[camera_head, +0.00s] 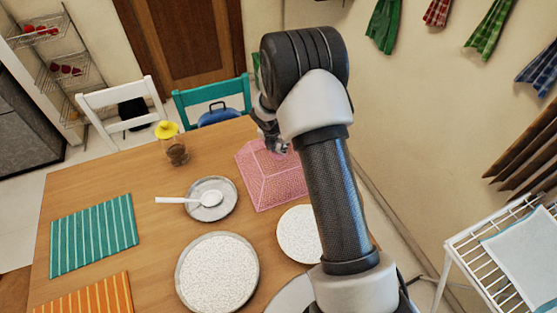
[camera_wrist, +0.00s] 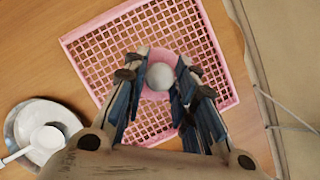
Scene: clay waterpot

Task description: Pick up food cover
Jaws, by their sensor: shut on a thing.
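The pink mesh food cover (camera_head: 268,181) stands on the wooden table at its back right. It also shows in the wrist view (camera_wrist: 95,57), as a pink lattice with a pale round knob (camera_wrist: 160,77) in its middle. My gripper (camera_head: 277,146) is over the top of the cover. In the wrist view my gripper (camera_wrist: 160,82) has its two fingers on either side of the knob, shut on it. The cover seems to rest on the table; its right part is hidden behind my arm in the head view.
A plate with a white spoon (camera_head: 208,199) lies left of the cover. A large speckled plate (camera_head: 217,273) and a smaller one (camera_head: 298,235) are in front. A yellow-topped jar (camera_head: 175,148) stands at the back. Striped mats (camera_head: 94,234) lie left. A wall is close on the right.

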